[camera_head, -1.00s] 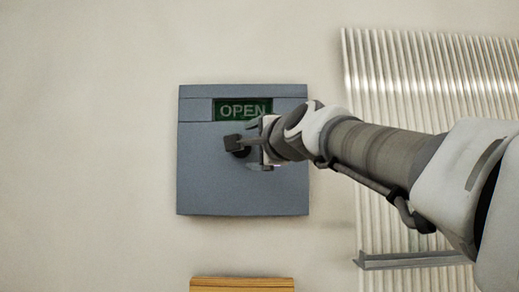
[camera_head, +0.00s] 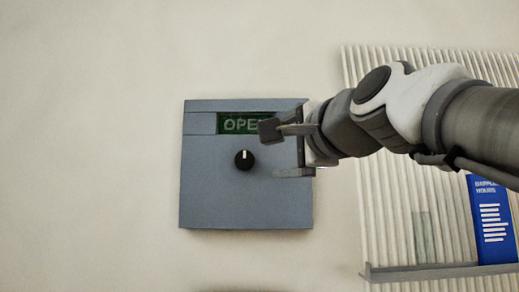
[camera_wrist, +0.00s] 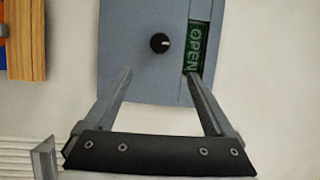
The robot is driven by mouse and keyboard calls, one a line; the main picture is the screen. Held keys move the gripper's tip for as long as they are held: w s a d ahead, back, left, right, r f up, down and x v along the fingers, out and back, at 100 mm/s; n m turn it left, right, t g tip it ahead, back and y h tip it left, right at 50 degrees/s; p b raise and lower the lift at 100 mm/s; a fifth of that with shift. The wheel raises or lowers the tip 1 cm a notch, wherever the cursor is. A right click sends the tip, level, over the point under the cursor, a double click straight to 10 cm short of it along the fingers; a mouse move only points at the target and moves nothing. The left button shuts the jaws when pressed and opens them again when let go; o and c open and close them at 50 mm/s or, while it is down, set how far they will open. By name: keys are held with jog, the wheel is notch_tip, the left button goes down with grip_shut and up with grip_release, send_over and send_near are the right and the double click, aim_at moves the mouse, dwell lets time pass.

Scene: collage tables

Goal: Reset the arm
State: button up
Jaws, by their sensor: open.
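My gripper (camera_head: 283,152) is open and empty in front of the right part of a grey-blue wall panel (camera_head: 215,195).
A ribbed light panel (camera_head: 385,215) covers the wall at right, with a grey ledge (camera_head: 420,272) below. A blue sign (camera_head: 490,220) stands on the ledge. A wooden block (camera_wrist: 24,40) shows at the wrist view's upper left. The wall left of the panel is clear.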

jog(key=s+d+f+n+g+h, duration=0.1)
jog(key=s+f+n+g, duration=0.15)
jog(key=f, duration=0.65)
jog(key=s+d+f+n+g+h+b, duration=0.1)
jog(key=d+f+n+g, duration=0.15)
jog(key=f, duration=0.65)
jog(key=s+d+f+n+g+h, duration=0.1)
jog(key=s+f+n+h, duration=0.15)
jog(key=f, duration=0.65)
jog(key=s+d+f+n+g, duration=0.1)
jog(key=s+f+n, duration=0.1)
jog(key=f, duration=0.4)
jog(key=s+d+f+n+g+h, duration=0.1)
jog(key=s+d+f+n+g, duration=0.1)
jog(key=s+f, duration=0.3)
jog(key=s+d+f+n+g+h+b, duration=0.1)
jog(key=s+f, duration=0.3)
jog(key=f, duration=0.5)
jog(key=shift+d+f+n+g, duration=0.2)
jog(key=shift+d+n+g, duration=0.35)
jog(key=shift+n+g, duration=0.1)
jog(key=shift+s, duration=0.1)
